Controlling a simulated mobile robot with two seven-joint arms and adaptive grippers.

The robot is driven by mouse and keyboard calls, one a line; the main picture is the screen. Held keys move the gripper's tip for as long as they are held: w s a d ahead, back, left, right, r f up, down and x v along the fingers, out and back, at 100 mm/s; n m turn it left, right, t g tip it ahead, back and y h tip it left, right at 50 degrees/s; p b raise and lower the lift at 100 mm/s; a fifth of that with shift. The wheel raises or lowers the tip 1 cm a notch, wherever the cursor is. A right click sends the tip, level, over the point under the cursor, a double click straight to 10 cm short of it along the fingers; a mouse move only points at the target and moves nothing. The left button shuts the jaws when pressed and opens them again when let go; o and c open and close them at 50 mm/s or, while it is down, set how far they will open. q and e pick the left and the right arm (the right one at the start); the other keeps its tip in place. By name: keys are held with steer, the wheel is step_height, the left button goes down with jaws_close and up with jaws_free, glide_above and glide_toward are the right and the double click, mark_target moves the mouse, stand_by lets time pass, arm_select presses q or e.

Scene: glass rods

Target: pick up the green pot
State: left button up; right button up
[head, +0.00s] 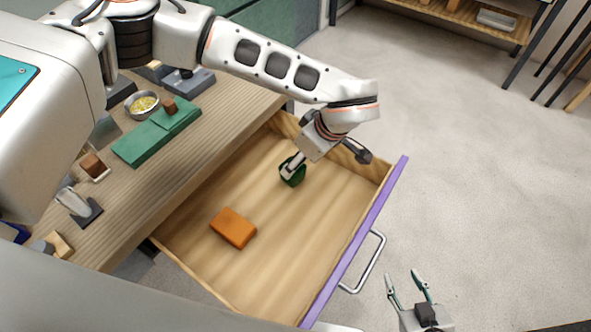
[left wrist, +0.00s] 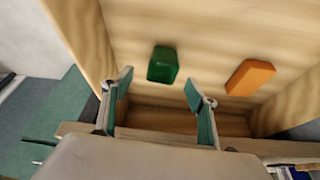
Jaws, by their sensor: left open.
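The green pot (head: 292,173) stands on the floor of the open drawer, toward its far side. My left gripper (head: 291,166) reaches down over the drawer at the pot and partly hides it in the head view. In the left wrist view, the small dark green pot (left wrist: 163,65) shows beyond the open fingers of my left gripper (left wrist: 158,84), in line with the gap between them. The fingers are not closed on it. My right gripper (head: 402,277) is open and empty, outside the drawer at the lower right.
An orange block (head: 233,228) lies in the drawer (head: 284,267) near the pot; its purple front (head: 352,245) has a metal handle (head: 367,262).

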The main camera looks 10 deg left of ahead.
arm_select(q)
steer(key=x, duration=0.7)
steer(key=shift+s+a+b, duration=0.1)
steer(key=shift+s+b, duration=0.1)
steer(key=shift+b, duration=0.2)
steer(key=c, duration=1.3)
